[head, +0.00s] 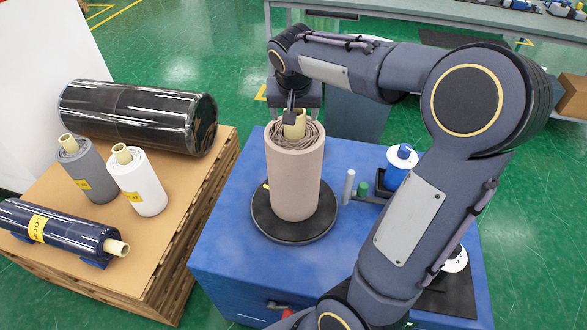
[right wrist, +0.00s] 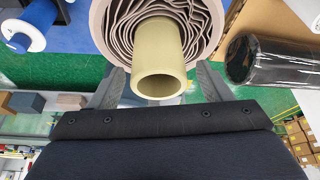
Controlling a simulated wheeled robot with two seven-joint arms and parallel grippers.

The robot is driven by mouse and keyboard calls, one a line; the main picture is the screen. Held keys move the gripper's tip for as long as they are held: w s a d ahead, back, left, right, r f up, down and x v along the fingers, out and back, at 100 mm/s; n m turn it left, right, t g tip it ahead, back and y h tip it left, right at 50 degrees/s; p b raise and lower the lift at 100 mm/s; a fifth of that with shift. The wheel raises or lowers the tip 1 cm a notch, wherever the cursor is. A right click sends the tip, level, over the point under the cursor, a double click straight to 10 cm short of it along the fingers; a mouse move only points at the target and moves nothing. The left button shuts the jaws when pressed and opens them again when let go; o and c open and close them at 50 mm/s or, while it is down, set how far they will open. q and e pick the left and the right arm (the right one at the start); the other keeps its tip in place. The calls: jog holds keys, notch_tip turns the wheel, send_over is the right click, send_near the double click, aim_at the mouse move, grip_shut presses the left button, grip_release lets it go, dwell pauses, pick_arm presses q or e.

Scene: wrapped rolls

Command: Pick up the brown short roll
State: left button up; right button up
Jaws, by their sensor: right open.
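The brown short roll (head: 294,185) stands upright on a round black disc (head: 263,225) on the blue table. Its cream core (head: 295,125) sticks out of the top, with loose wrinkled layers around it. My right gripper (head: 293,108) is at the top of the roll, pointing down at the core. In the right wrist view, the open fingers (right wrist: 159,88) are on either side of the cream core (right wrist: 158,55), and the wound layers (right wrist: 115,25) show beyond it. I cannot tell whether either finger touches the core. My left gripper is not in view.
On the blue table (head: 225,255), a blue-and-white spool (head: 400,165) and small posts (head: 349,185) stand right of the roll. A cardboard-topped pallet (head: 185,215) at left holds a large black roll (head: 138,117), grey roll (head: 90,172), white roll (head: 140,185) and dark blue roll (head: 60,232).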

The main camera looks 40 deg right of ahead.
jog(key=shift+w+d+f, duration=0.15)
jog(key=shift+f, duration=0.45)
jog(key=shift+r, duration=0.1)
grip_shut()
